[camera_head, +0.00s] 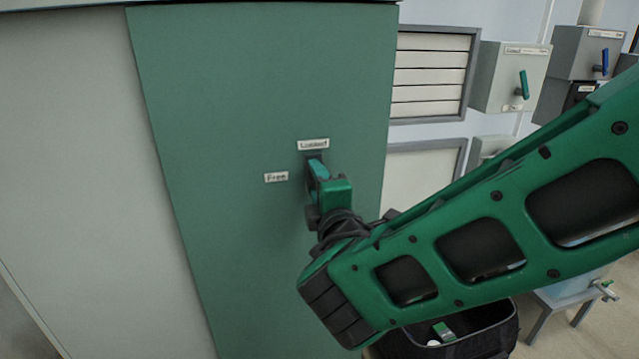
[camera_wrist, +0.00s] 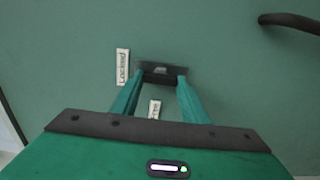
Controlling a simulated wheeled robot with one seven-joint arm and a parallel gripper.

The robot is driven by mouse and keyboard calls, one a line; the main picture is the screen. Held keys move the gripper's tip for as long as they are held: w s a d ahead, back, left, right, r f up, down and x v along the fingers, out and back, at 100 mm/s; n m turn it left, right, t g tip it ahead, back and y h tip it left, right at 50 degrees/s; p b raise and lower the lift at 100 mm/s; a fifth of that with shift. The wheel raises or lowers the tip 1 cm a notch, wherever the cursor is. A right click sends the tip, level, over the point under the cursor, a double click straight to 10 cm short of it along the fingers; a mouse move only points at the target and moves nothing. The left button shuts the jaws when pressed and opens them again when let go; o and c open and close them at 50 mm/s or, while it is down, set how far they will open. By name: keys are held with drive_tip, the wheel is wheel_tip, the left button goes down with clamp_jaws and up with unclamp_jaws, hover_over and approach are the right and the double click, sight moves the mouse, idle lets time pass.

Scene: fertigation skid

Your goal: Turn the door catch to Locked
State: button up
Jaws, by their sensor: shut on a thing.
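The door catch is a small dark piece (camera_wrist: 161,69) on the green cabinet door (camera_head: 230,110). In the wrist view it sits between the two teal fingertips of my gripper (camera_wrist: 160,78), which is shut on it. In the head view my gripper (camera_head: 317,170) reaches the door just below the "Locked" label (camera_head: 313,144) and hides most of the catch. The "Free" label (camera_head: 276,177) is to the left of the gripper. In the wrist view "Locked" (camera_wrist: 122,67) is beside the catch and "Free" (camera_wrist: 155,109) shows between the fingers. I cannot tell the catch's exact angle.
A dark curved handle (camera_wrist: 290,20) shows on the door in the wrist view. Grey wall boxes (camera_head: 510,75) and a louvred panel (camera_head: 432,72) are behind at right. A black open bin (camera_head: 490,335) stands on the floor below my arm.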

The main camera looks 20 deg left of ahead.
drive_tip(key=shift+w+d+f, duration=0.15)
drive_tip(key=shift+d, duration=0.05)
drive_tip(key=o, duration=0.9)
drive_tip(key=shift+o, duration=0.8)
drive_tip(key=shift+a, duration=0.1)
drive_tip(key=v, duration=1)
drive_tip(key=shift+s, duration=0.3)
drive_tip(key=shift+d, duration=0.25)
